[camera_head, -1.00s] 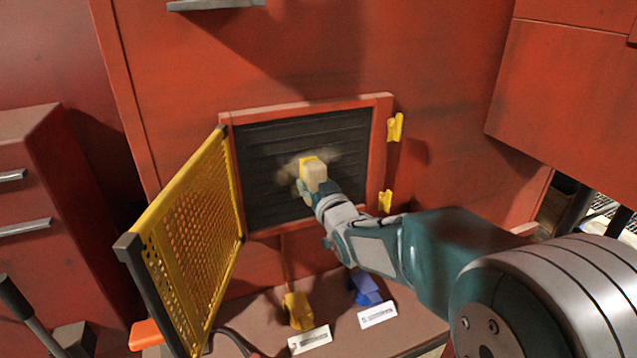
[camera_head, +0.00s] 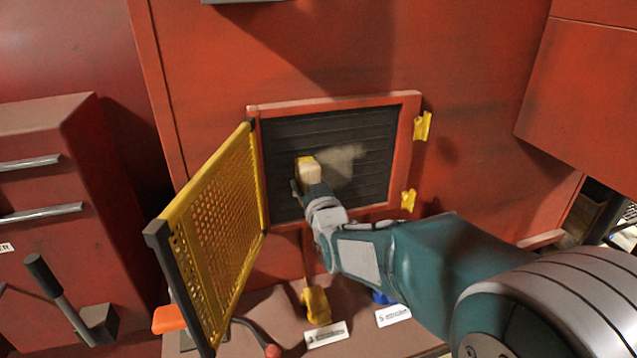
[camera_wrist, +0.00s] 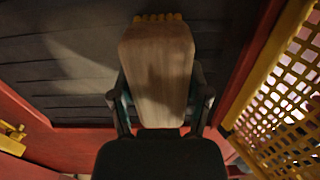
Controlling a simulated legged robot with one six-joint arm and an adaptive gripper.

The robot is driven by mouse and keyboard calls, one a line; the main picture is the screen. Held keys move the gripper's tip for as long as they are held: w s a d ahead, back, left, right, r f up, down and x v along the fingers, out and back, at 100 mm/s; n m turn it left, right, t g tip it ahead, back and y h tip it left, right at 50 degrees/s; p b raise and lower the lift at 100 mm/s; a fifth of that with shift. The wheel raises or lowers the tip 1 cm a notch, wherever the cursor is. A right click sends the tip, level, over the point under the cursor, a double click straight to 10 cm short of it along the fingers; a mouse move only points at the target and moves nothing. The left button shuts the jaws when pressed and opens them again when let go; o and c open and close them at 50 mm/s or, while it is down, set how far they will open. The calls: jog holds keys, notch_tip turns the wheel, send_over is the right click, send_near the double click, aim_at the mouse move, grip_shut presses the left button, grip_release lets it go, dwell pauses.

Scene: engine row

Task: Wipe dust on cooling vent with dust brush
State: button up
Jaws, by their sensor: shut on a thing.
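My gripper (camera_head: 309,187) is shut on the dust brush (camera_head: 308,168), which has a pale wooden body and yellow bristles. In the wrist view the brush (camera_wrist: 157,72) sits between the two fingers of my gripper (camera_wrist: 160,105), bristles pointing at the slats. The cooling vent (camera_head: 285,138) is a dark slatted panel in a red frame. The brush is at the vent's left half; contact with the slats is hard to tell. A tan dust patch (camera_head: 345,160) shows on the slats right of the brush.
A yellow perforated door (camera_head: 215,215) stands open on the vent's left side, close to my gripper. Yellow latches (camera_head: 422,126) are on the right of the frame. Below is a ledge with a yellow object (camera_head: 316,304), a partly hidden blue object (camera_head: 382,297) and labels.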

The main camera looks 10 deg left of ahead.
aim_at(306, 177)
jog(key=shift+s+a, duration=0.3)
jog(key=shift+a, duration=0.2)
jog(key=shift+d+r, duration=0.1)
jog(key=shift+r, duration=0.75)
jog(key=shift+w+d, duration=1.35)
jog(key=shift+d, duration=0.8)
jog(key=shift+w+d, duration=1.35)
jog(key=shift+d, duration=0.85)
jog(key=shift+w+d, duration=1.35)
jog(key=shift+d, duration=0.8)
jog(key=shift+r, duration=0.8)
jog(key=shift+s+a, duration=1.35)
jog(key=shift+a, duration=0.85)
jog(key=shift+s+a, duration=1.35)
jog(key=shift+a, duration=0.9)
jog(key=shift+s+a, duration=1.35)
jog(key=shift+a, duration=0.85)
jog(key=shift+d, duration=0.1)
jog(key=shift+v, duration=3)
